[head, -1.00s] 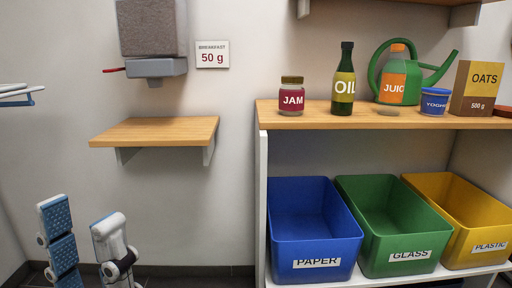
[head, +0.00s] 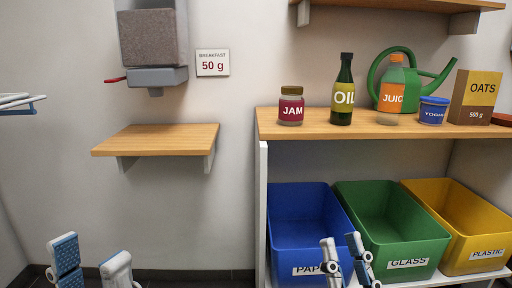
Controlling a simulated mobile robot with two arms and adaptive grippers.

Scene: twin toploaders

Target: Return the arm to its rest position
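My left gripper (head: 90,258) is at the bottom left, with two white fingers with blue pads held apart. Nothing shows between them. It is below the small wooden shelf and apart from it. My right gripper (head: 340,241) is at the bottom centre, in front of the blue paper bin (head: 308,208) in the picture. Its two fingers are narrow and apart, with nothing visible between them. Both arms are mostly hidden below the picture's lower edge.
A wooden shelf (head: 350,132) holds a jam jar (head: 290,108), oil bottle (head: 343,95), juice bottle (head: 391,98), yogurt tub (head: 433,110), oats box (head: 475,98) and green watering can (head: 425,92). Green (head: 390,218) and yellow (head: 465,215) bins stand below. A small shelf (head: 155,140) is bare under a dispenser (head: 155,50).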

